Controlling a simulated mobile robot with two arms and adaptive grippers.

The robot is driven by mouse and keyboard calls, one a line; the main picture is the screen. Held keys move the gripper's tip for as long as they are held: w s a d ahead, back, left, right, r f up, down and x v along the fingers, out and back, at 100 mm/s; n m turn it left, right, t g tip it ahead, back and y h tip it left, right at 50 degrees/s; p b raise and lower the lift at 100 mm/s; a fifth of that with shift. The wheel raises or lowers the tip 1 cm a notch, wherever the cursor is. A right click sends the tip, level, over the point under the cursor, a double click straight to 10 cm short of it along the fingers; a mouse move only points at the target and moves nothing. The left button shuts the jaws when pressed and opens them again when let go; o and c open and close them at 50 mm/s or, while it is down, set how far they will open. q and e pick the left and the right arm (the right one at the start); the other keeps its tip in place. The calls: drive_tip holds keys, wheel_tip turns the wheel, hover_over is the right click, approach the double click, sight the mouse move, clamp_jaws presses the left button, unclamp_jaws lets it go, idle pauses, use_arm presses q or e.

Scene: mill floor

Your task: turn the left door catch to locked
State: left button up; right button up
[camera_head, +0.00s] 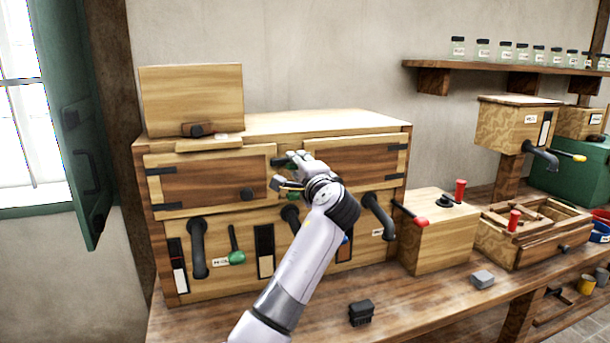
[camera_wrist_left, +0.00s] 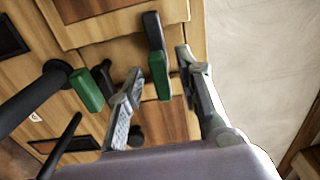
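The wooden cabinet (camera_head: 230,128) has a left door (camera_head: 205,182) with a round black knob (camera_head: 246,194) and a right door (camera_head: 350,160). A dark catch with a green end (camera_head: 280,162) sits high between the doors, partly behind my left gripper (camera_head: 284,180). In the left wrist view, this black catch with its green end (camera_wrist_left: 159,75) lies between the parted fingers of my left gripper (camera_wrist_left: 160,85), with no clear grip on it. A second green-ended black part (camera_wrist_left: 86,90) is beside the fingers. Which catch serves the left door is unclear. My right gripper is out of view.
Black curved pipes (camera_head: 198,250) and a green-knobbed lever (camera_head: 236,256) stick out below the doors. A box with a red-knobbed lever (camera_head: 440,235) stands to the right. A black block (camera_head: 361,313) and a grey block (camera_head: 482,279) lie on the bench.

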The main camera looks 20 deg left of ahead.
use_arm(q)
drive_tip(key=v, duration=1.1)
drive_tip(key=shift+f, duration=0.1)
